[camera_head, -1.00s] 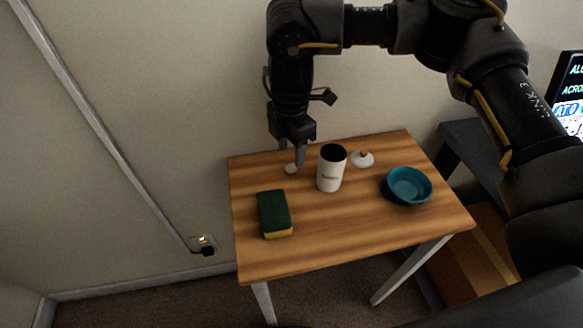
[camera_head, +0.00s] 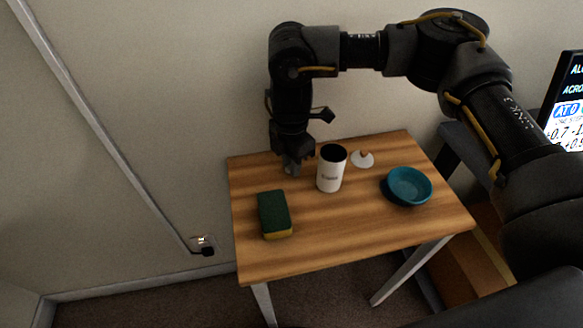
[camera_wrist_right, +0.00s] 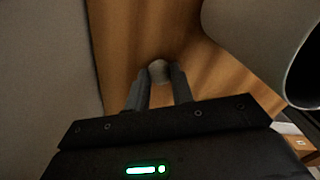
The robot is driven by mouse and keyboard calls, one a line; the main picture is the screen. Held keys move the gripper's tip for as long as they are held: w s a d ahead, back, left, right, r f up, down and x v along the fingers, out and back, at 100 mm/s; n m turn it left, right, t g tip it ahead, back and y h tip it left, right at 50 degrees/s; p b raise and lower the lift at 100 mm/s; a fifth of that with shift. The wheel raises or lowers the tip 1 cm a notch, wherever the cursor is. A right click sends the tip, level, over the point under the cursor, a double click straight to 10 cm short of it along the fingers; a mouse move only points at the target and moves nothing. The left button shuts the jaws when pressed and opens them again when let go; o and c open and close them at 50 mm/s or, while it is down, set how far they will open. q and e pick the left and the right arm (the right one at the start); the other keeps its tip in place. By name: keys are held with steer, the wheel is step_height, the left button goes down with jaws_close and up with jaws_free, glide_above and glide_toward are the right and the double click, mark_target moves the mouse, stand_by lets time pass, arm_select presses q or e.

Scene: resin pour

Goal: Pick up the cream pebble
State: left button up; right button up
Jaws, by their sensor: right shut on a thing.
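The cream pebble (camera_wrist_right: 159,71) shows between the fingertips of my right gripper (camera_wrist_right: 158,82) in the right wrist view. The fingers are shut on it, low over the back left part of the wooden table. In the head view my right gripper (camera_head: 291,168) points down at the table, and its fingers hide the pebble. My left gripper is in neither view.
A white canister (camera_head: 330,175) stands just right of my right gripper, with a white lid (camera_head: 363,160) behind it. A teal bowl (camera_head: 408,187) is further right. A green and yellow sponge (camera_head: 273,212) lies at the front left of the table (camera_head: 335,225).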

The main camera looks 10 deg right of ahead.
steer(key=shift+r, duration=0.1)
